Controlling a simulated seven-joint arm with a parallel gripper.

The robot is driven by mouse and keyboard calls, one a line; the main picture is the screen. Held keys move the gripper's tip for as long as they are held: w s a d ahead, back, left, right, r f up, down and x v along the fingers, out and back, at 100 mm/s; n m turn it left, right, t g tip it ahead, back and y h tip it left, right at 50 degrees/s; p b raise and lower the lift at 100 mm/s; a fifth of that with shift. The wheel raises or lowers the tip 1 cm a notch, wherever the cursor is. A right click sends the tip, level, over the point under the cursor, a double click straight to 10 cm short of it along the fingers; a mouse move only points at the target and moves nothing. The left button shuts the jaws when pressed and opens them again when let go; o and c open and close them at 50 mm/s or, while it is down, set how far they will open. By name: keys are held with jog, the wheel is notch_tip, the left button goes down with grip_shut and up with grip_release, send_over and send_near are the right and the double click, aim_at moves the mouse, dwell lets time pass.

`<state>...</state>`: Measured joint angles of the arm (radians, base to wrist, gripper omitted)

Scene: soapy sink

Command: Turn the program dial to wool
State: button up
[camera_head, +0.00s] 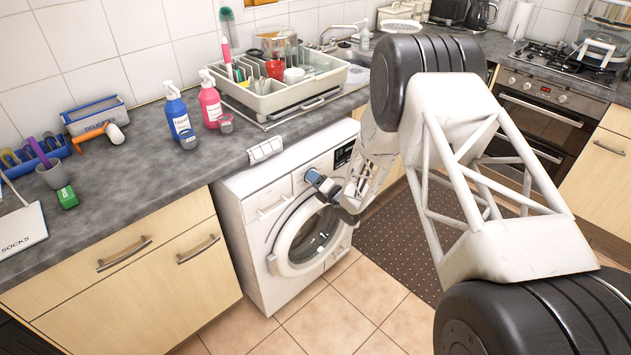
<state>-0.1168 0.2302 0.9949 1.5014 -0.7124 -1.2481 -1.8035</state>
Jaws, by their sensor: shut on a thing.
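The white washing machine (258,237) stands under the worktop with its round door (308,238) closed. The program dial (312,175) is on its front panel, to the left of the dark display (344,154). My gripper (321,182) is at the panel, shut on the dial. The fingers and wrist cover much of the dial, so its pointer and the program labels, wool included, cannot be read.
Blue (178,116) and pink (209,103) bottles and a dish rack (282,92) stand on the worktop. A white drawer-like piece (265,150) lies at the worktop edge. A dark mat (405,240) covers the floor at right; tiles in front are clear.

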jog(key=shift+n, duration=1.1)
jog(key=shift+w, duration=0.1)
jog(key=o, duration=0.9)
jog(key=shift+d, duration=0.15)
jog(key=shift+v, duration=3.85)
